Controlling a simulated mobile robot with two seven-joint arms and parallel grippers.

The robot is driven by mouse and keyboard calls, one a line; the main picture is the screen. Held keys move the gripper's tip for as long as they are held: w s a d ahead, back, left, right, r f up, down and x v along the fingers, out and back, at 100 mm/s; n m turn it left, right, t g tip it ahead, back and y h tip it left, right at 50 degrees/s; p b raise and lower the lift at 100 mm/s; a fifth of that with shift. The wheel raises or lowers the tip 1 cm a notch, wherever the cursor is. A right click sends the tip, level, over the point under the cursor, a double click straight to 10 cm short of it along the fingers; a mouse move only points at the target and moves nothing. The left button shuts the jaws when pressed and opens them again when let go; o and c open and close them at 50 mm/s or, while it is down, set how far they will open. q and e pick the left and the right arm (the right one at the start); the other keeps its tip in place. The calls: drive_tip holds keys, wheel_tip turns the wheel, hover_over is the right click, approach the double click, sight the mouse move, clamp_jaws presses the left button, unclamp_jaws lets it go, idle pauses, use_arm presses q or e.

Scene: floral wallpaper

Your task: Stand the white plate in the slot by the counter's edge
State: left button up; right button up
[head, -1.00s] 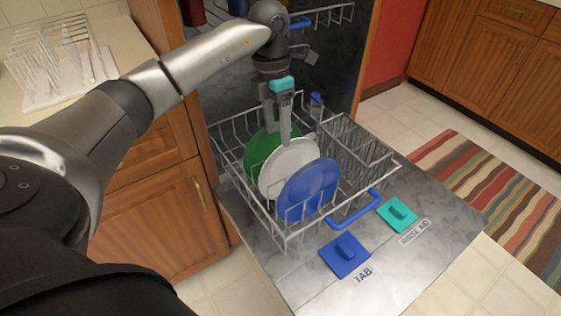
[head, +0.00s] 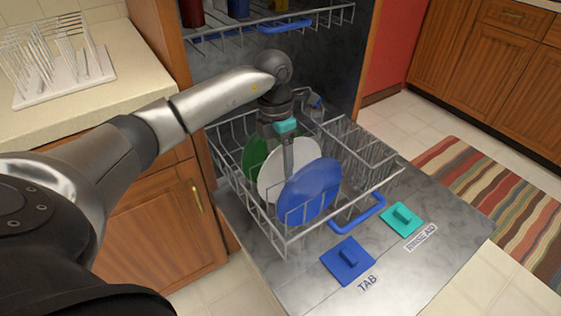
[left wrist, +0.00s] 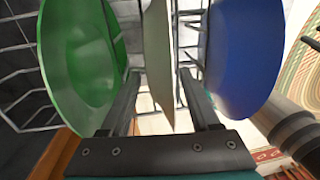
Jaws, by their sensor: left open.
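The white plate (head: 273,176) stands on edge in the dishwasher's lower rack, between a green plate (head: 255,154) and a blue plate (head: 310,190). In the left wrist view the white plate (left wrist: 158,60) shows nearly edge-on. My left gripper (head: 289,160) is down at the plates. In the left wrist view its two open fingers (left wrist: 160,75) lie one on each side of the white plate, with gaps visible. A white rack (head: 70,88) with upright wire slots stands on the counter at the upper left. My right gripper is not in view.
The lower rack (head: 286,240) is pulled out over the open dishwasher door (head: 420,262). An upper rack (head: 335,16) hangs above it. The counter (head: 125,75) is bare around the white rack. A striped rug (head: 500,200) lies at right.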

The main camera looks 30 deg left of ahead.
sight(280, 147)
use_arm(q)
drive_tip(key=shift+c, duration=0.2)
clamp_jaws()
idle(0.6)
drive_tip(key=shift+r+p, duration=1.6)
drive_tip(key=shift+r, duration=0.05)
drive_tip(key=shift+r+p, duration=4.25)
drive_tip(key=shift+r, duration=0.65)
